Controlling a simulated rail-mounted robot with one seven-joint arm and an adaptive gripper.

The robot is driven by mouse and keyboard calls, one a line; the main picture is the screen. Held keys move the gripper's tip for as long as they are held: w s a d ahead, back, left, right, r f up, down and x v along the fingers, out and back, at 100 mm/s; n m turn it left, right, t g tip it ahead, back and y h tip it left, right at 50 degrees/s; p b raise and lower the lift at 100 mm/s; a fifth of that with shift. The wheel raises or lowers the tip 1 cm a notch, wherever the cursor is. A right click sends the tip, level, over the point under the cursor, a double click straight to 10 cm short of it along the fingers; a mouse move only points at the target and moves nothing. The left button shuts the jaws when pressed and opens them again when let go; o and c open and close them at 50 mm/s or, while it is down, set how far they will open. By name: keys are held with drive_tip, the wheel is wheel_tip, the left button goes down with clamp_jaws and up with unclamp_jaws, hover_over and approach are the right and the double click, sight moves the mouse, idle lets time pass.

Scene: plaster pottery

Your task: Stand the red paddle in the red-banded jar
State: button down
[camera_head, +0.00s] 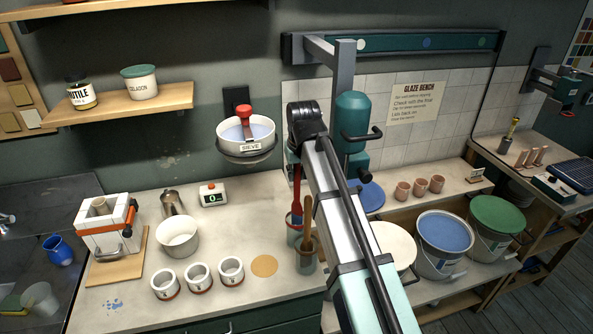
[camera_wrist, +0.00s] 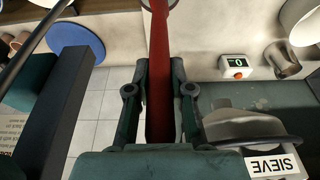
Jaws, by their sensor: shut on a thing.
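The red paddle (camera_head: 296,191) hangs upright beside my arm in the head view, its wide end low at the mouth of the red-banded jar (camera_head: 292,236). I cannot tell how far that end reaches inside the rim. My gripper (camera_wrist: 160,98) is shut on the paddle, which runs between its fingers in the wrist view (camera_wrist: 160,55). In the head view my arm hides most of the gripper. The jar stands on the bench, partly hidden behind a second jar (camera_head: 307,266) holding wooden tools.
The sieve bucket (camera_head: 246,150) hangs on the wall left of my arm. Three small pots (camera_head: 198,276), a white bowl (camera_head: 178,238) and a timer (camera_head: 213,195) stand left of the jars. Lidded buckets (camera_head: 444,240) stand at right.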

drive_tip(key=shift+f, duration=0.2)
drive_tip(key=c, duration=1)
unclamp_jaws()
drive_tip(key=shift+o, duration=0.2)
drive_tip(key=shift+r, duration=0.1)
drive_tip(key=v, duration=1.2)
